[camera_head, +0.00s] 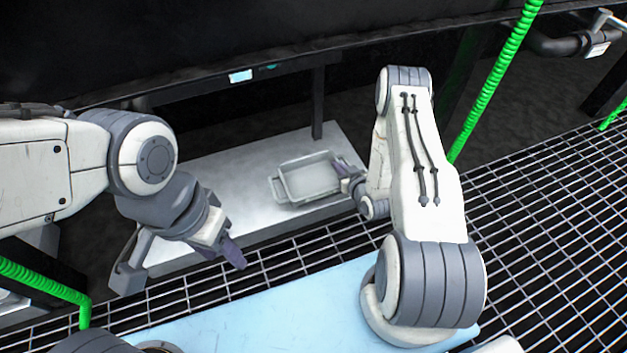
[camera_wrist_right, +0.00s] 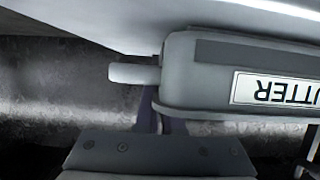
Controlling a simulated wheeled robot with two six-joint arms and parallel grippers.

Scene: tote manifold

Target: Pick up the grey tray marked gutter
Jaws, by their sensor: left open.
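The grey tray (camera_head: 312,181) sits on a pale metal shelf beyond the grating in the head view. It looks empty. In the right wrist view the tray (camera_wrist_right: 200,85) shows close up, with an upside-down label (camera_wrist_right: 278,91) reading "UTTER" and the rest cut off. A short grey bar (camera_wrist_right: 135,74) sticks out from its end. My right gripper (camera_head: 346,170) is at the tray's right end. Its purple fingers (camera_wrist_right: 158,115) are beside the bar and partly hidden, so I cannot tell whether they grip. My left gripper (camera_head: 236,252) is open and empty, over the grating, left of and nearer than the tray.
The metal shelf (camera_head: 225,165) is bare around the tray. A dark post (camera_head: 318,102) and a dark beam stand behind and above it. A green coiled hose (camera_head: 492,85) hangs at the right. Metal grating (camera_head: 550,200) covers the floor. A light blue surface (camera_head: 270,315) lies in front.

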